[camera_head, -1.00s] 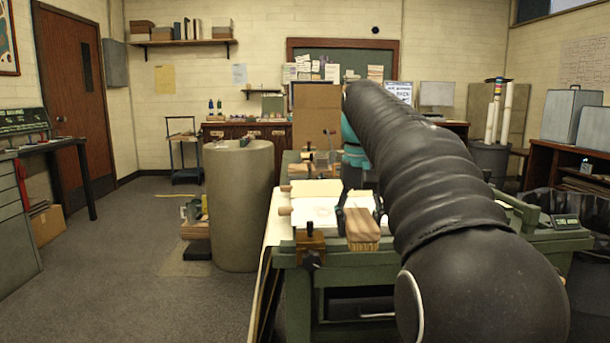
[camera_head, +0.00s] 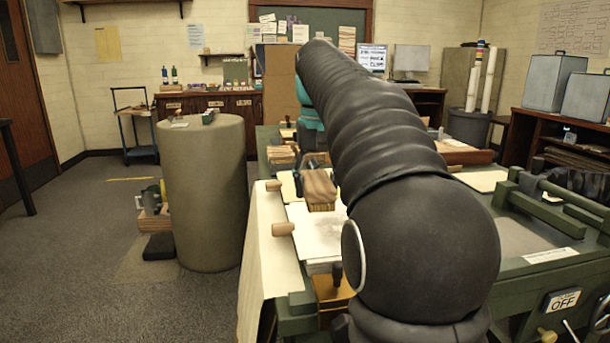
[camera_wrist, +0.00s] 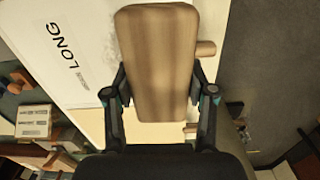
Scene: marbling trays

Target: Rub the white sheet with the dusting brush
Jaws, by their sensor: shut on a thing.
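The dusting brush (camera_head: 320,188) has a brown wooden block and pale bristles pointing down. My gripper (camera_wrist: 158,92) is shut on the block's sides, one finger on each side; the block also shows in the wrist view (camera_wrist: 157,50). The white sheet (camera_head: 313,238) lies flat on the bench, with faint grey marks. In the head view the brush is over its far part; I cannot tell whether the bristles touch it. In the wrist view, a white surface with the printed word LONG (camera_wrist: 75,45) lies left of the brush. My arm hides the sheet's right side.
Wooden pegs (camera_head: 283,229) stick out at the sheet's left edge. A cream cloth or board (camera_head: 262,265) hangs down the bench's left side. A grey round pillar (camera_head: 205,205) stands left of the bench. A green press (camera_head: 545,205) is at right. Floor at left is open.

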